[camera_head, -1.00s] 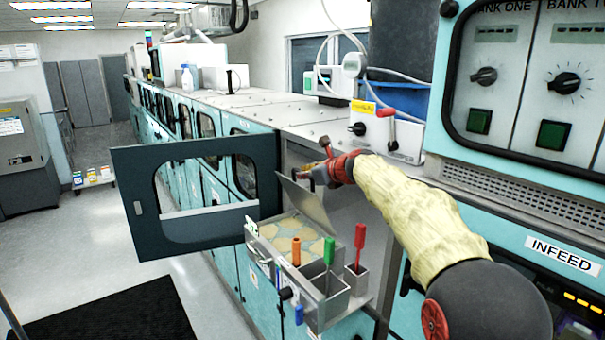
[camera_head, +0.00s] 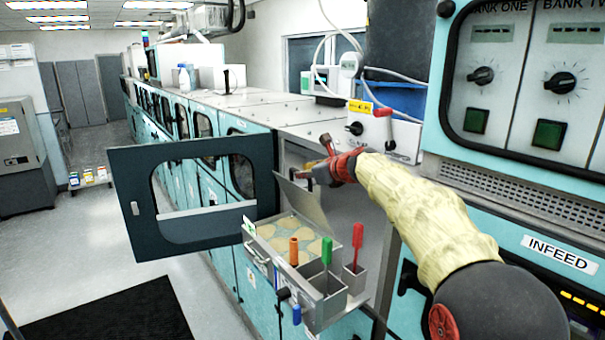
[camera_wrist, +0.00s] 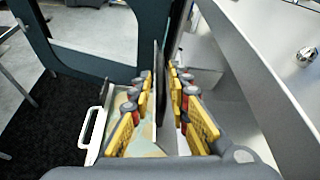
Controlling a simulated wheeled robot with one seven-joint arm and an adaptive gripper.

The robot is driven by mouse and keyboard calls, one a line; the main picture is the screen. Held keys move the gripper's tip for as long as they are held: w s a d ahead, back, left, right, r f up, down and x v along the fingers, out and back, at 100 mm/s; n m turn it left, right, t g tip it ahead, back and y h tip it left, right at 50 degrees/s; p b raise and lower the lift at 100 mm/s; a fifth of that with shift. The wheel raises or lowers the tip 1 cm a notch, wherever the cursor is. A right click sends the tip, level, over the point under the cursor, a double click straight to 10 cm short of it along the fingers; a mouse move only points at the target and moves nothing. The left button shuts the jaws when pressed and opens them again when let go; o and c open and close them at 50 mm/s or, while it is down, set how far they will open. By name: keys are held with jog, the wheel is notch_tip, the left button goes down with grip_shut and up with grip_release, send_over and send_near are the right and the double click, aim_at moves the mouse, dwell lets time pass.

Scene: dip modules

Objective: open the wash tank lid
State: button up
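The wash tank (camera_head: 318,300) is a metal box standing out from the machine's open bay, with round pale discs in its top. Its grey lid (camera_head: 304,203) is raised and tilted at the tank's back edge. My gripper (camera_head: 309,174) is at the lid's upper edge. In the wrist view the thin lid (camera_wrist: 158,95) stands between my yellow-padded fingers (camera_wrist: 163,108), which are apart with space visible between them. Firm contact with the lid cannot be made out. The lid's dark handle is mostly hidden by my gripper in the head view.
A dark windowed door (camera_head: 140,232) stands open left of the tank. Orange (camera_head: 294,250), green (camera_head: 327,250) and red (camera_head: 357,240) handled tools stand upright at the tank's right. A white control box (camera_head: 385,130) sits above the bay. A black mat (camera_head: 100,315) lies on the floor.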

jog(key=v, duration=1)
